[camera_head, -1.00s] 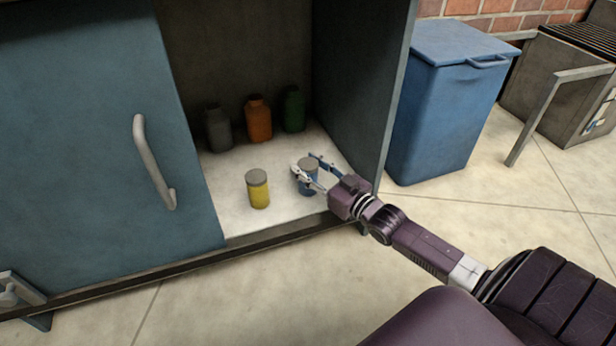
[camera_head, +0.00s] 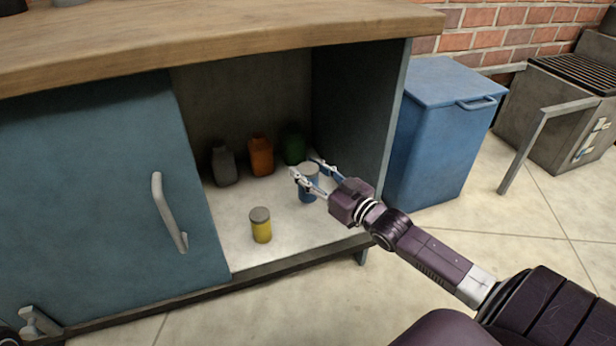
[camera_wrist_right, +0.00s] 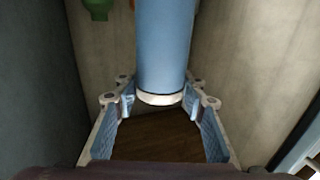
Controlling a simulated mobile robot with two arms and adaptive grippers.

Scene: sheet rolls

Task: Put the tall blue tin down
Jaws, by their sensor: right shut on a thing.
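The tall blue tin (camera_head: 309,186), with a grey lid, is inside the open right part of the cabinet. My right gripper (camera_head: 306,178) is shut on it, with a finger on each side. In the head view the tin looks upright, and it seems held above the shelf, though its base is hard to judge. The right wrist view shows the tin (camera_wrist_right: 164,45) upside down between the pads, its pale rim (camera_wrist_right: 160,98) near the fingertips.
A yellow tin (camera_head: 261,227) stands in front on the pale shelf (camera_head: 292,222). Grey (camera_head: 223,165), orange (camera_head: 261,157) and green (camera_head: 292,143) bottles stand behind. The cabinet's right wall (camera_head: 360,125) is close to my gripper. The worktop (camera_head: 220,32) overhangs above.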

